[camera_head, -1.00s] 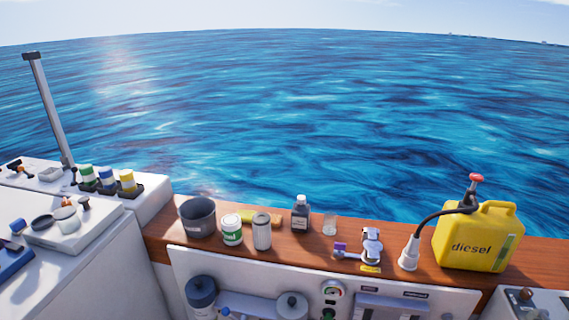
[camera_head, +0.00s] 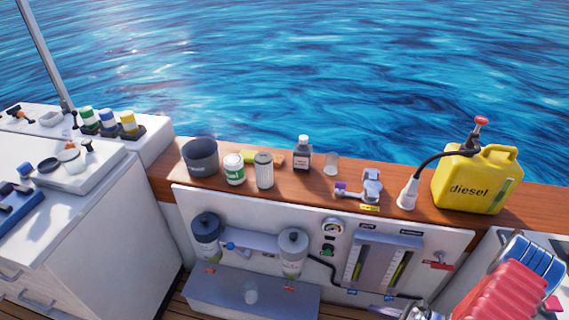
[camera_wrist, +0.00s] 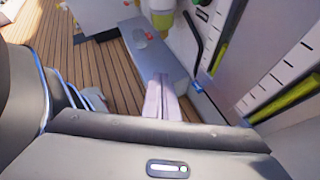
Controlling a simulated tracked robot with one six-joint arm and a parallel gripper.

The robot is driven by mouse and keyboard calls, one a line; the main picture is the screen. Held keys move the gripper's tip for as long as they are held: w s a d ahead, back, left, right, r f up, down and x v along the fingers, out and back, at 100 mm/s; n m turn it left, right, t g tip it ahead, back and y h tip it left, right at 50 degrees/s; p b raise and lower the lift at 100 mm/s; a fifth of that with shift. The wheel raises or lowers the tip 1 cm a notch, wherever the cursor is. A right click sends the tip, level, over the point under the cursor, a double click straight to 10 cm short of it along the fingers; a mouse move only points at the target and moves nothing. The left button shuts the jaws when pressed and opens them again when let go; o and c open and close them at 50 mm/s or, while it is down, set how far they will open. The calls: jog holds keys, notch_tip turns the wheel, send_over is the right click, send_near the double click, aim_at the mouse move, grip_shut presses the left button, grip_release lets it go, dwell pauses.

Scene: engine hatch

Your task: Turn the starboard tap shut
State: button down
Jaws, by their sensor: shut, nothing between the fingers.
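My gripper (camera_wrist: 162,97) is shut and empty in the wrist view, its two pale fingers side by side above the grey ledge. A red-handled fitting (camera_head: 438,265) sits at the right of the white panel. A blue-handled fitting (camera_head: 232,246) sits by the left filter. Small blue parts lie below the sight tubes (camera_head: 372,270); one blue part (camera_wrist: 197,87) shows right of my fingers in the wrist view. I cannot read which is the starboard tap.
Two filter housings (camera_head: 292,253) and a gauge (camera_head: 332,227) are on the panel. A grey ledge (camera_head: 230,290) juts out below them. A yellow diesel can (camera_head: 475,180) and several containers stand on the wooden top (camera_head: 320,188). Wooden deck (camera_wrist: 100,75) lies left of the ledge.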

jog(key=s+a+r+n+g+h, duration=0.1)
jog(key=a+r+n+g, duration=0.2)
jog(key=r+n, duration=0.5)
jog(key=s+a+r+n+g+h, duration=0.1)
jog(key=a+r+n+g+h, duration=0.15)
jog(key=r, duration=1.05)
jog(key=s+a+r+n+g, duration=0.1)
jog(key=a+r+n+g, duration=0.15)
jog(key=r+n, duration=0.6)
jog(key=s+a+r+n+t+h, duration=0.2)
jog(key=a+r+n, duration=0.1)
jog(key=r, duration=0.6)
jog(key=s+a+r+n+t+h, duration=0.1)
jog(key=s+a+r+n+t, duration=0.1)
jog(key=a+r, duration=0.3)
jog(key=s+a+r+n+t+h, duration=0.2)
jog(key=s+a+r+n, duration=0.1)
jog(key=r, duration=1)
jog(key=shift+s+a+n+h, duration=0.35)
jog(key=shift+a+n, duration=0.25)
jog(key=shift+a, duration=0.1)
